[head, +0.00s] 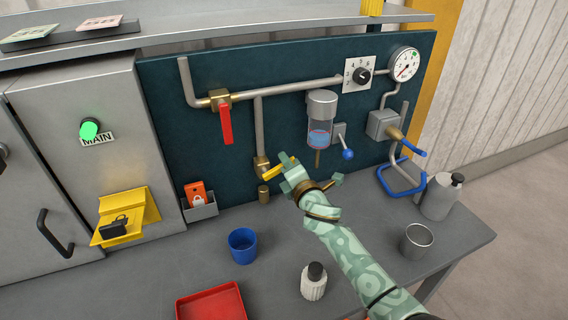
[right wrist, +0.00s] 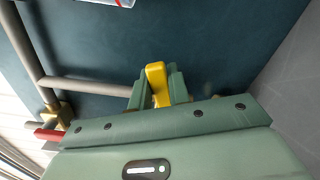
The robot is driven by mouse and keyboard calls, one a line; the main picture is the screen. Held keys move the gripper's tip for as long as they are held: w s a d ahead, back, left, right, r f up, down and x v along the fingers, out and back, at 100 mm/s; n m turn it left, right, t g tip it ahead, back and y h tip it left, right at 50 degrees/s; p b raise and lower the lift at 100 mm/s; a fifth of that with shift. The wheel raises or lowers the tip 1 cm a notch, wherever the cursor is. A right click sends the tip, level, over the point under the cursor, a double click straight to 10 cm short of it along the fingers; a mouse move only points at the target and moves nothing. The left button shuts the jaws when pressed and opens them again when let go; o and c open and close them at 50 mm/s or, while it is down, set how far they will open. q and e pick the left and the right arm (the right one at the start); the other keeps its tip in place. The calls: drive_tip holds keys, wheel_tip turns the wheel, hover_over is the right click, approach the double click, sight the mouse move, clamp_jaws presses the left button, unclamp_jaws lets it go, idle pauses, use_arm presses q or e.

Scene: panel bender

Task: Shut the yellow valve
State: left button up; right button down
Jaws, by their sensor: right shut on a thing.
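The yellow valve has a brass body (head: 262,165) at the foot of a grey pipe on the dark blue panel. Its yellow handle (head: 272,173) points out sideways to the right, slanting slightly up, at an angle to the vertical pipe. My right gripper (head: 287,170) is at the handle and hides its outer end. In the right wrist view the yellow handle (right wrist: 156,78) stands between the two green fingers of my right gripper (right wrist: 157,90), which is shut on it. My left gripper is not in view.
A red-handled valve (head: 225,123) hangs above left, its handle down. A glass bowl unit (head: 320,125) with a blue-knobbed lever (head: 347,154) is to the right. A blue cup (head: 242,245), red tray (head: 212,303), white bottle (head: 313,282) and metal cup (head: 416,241) stand on the bench.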

drive_tip(key=shift+d+f+m+b, duration=0.1)
drive_tip(key=shift+f+m+b, duration=0.1)
drive_tip(key=shift+f+m, duration=0.4)
drive_tip(key=shift+d+f+m+b, duration=0.1)
drive_tip(key=shift+f+m+b, duration=0.1)
drive_tip(key=shift+m, duration=0.75)
drive_tip(key=shift+d+f+m+b, duration=0.1)
drive_tip(key=shift+f+m+b, duration=0.1)
drive_tip(key=shift+f+m, duration=0.4)
drive_tip(key=shift+r+m, duration=0.1)
drive_tip(key=shift+m, duration=0.15)
drive_tip(key=c, duration=1.3)
unclamp_jaws()
drive_tip(key=p+v, duration=0.3)
drive_tip(key=v, duration=1.3)
drive_tip(key=shift+s+p, duration=0.1)
drive_tip(key=shift+p, duration=0.25)
